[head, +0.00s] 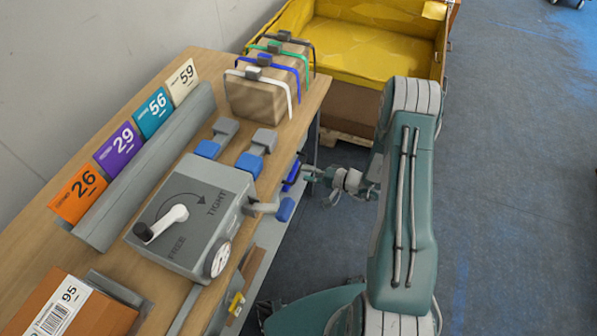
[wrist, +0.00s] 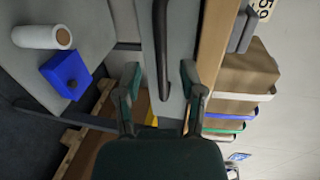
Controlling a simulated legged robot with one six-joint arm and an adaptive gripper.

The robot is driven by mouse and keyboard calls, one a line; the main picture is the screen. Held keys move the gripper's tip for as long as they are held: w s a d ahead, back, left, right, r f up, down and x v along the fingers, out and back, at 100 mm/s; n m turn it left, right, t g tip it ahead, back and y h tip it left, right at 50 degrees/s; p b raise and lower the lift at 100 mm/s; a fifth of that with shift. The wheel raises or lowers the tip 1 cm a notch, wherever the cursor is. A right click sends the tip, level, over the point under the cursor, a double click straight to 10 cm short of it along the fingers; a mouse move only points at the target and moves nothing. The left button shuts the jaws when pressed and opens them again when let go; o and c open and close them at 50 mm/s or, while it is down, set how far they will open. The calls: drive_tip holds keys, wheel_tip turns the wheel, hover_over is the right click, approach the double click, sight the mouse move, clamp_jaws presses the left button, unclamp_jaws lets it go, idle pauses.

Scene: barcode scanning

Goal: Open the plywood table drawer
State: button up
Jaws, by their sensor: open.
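The plywood table (head: 318,92) stands at the left in the head view, and its edge (wrist: 214,45) shows in the wrist view. Below that edge is a grey drawer front (wrist: 178,30) with a dark bar handle (wrist: 160,45). The drawer looks closed. My gripper (head: 306,176) is beside the table's right side in the head view. In the wrist view my gripper (wrist: 160,76) is open, with its fingers on either side of the handle's lower end. I cannot tell whether they touch it. The drawer front is mostly hidden in the head view.
A grey device (head: 195,215) with a crank, boxes with coloured straps (head: 258,97) and numbered cards (head: 118,148) are on the table. A blue box (wrist: 67,74) and a roll (wrist: 42,37) sit on a lower shelf.

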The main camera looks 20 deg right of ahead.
sight(299, 171)
drive_tip(key=shift+x, duration=1.65)
clamp_jaws()
drive_tip(key=shift+s+d, duration=0.1)
drive_tip(key=f+v, duration=0.2)
drive_tip(key=v, duration=0.8)
drive_tip(key=f+v, duration=0.2)
drive_tip(key=v, duration=0.8)
drive_tip(key=shift+s+d+f, duration=0.2)
drive_tip(key=shift+s+d, duration=0.25)
drive_tip(key=shift+d, duration=0.05)
unclamp_jaws()
drive_tip(key=shift+w, duration=0.1)
drive_tip(key=shift+r, duration=0.1)
